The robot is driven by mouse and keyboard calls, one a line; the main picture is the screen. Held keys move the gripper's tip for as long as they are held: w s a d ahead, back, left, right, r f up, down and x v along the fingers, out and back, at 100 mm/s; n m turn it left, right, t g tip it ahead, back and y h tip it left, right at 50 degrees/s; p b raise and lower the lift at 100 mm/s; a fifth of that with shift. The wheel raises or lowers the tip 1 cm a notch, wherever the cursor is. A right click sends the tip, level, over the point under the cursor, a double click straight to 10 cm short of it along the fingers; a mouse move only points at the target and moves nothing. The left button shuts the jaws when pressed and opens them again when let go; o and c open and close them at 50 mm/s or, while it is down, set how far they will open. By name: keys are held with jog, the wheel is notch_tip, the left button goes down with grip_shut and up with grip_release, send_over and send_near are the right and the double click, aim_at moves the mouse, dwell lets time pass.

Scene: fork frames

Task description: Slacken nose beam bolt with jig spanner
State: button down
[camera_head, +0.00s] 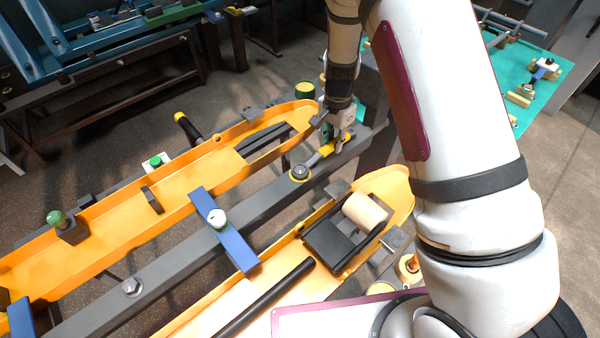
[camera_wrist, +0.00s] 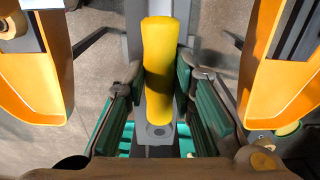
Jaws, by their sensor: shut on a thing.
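The jig spanner (camera_head: 314,160) has a grey shank and a yellow grip, and lies low along the long grey beam (camera_head: 260,198). The head seems to sit over the bolt, but I cannot tell how fully. My gripper (camera_head: 337,140) is at the beam's far end, shut on the yellow grip. In the wrist view, the yellow grip (camera_wrist: 158,55) stands between the green-padded fingers of my gripper (camera_wrist: 158,88). The spanner's head is out of sight there.
Orange fork frames (camera_head: 185,182) flank the beam on both sides. A blue crossbar (camera_head: 225,232) with a white-topped knob spans the beam. Another bolt (camera_head: 131,287) is nearer. A black block with a pale roller (camera_head: 365,213) sits in the right fork. A teal mat (camera_head: 510,75) lies back right.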

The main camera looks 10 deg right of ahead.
jog(key=shift+w+a+n+b, duration=1.05)
jog(key=shift+w+a+n, duration=0.45)
jog(key=shift+n, duration=0.4)
dwell(0.9)
jog(key=shift+s+d+m+p, duration=0.3)
jog(key=shift+s+d+m, duration=0.1)
jog(key=shift+d+m, duration=0.1)
dwell(0.5)
jog(key=c, duration=2.1)
grip_release()
grip_shut()
jog(key=shift+s+d, duration=0.1)
jog(key=shift+d, duration=0.05)
